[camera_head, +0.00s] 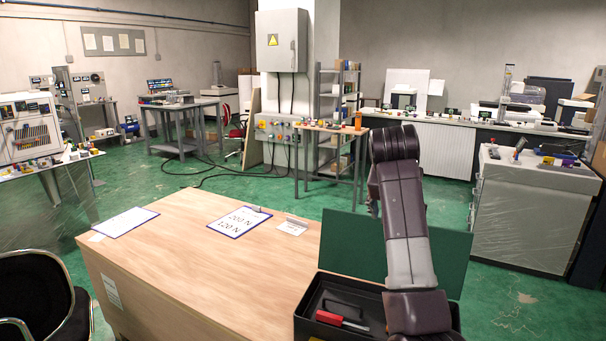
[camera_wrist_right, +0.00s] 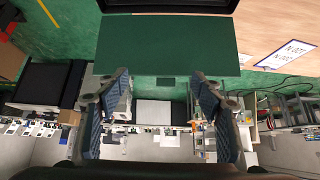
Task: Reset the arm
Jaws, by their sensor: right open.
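My right arm (camera_head: 405,230) rises at the right of the head view, over the open toolbox. In the right wrist view my right gripper (camera_wrist_right: 160,98) has its two fingers wide apart with nothing between them. That view is upside down. My left arm and gripper are not in view.
A wooden desk (camera_head: 190,255) carries two clipboards (camera_head: 125,222) (camera_head: 240,221) and a small card (camera_head: 293,226). The black toolbox (camera_head: 308,312) has its green lid (camera_head: 352,243) open and a red-handled tool (camera_head: 341,320) inside. Green floor lies beyond; a chair (camera_head: 40,295) stands left.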

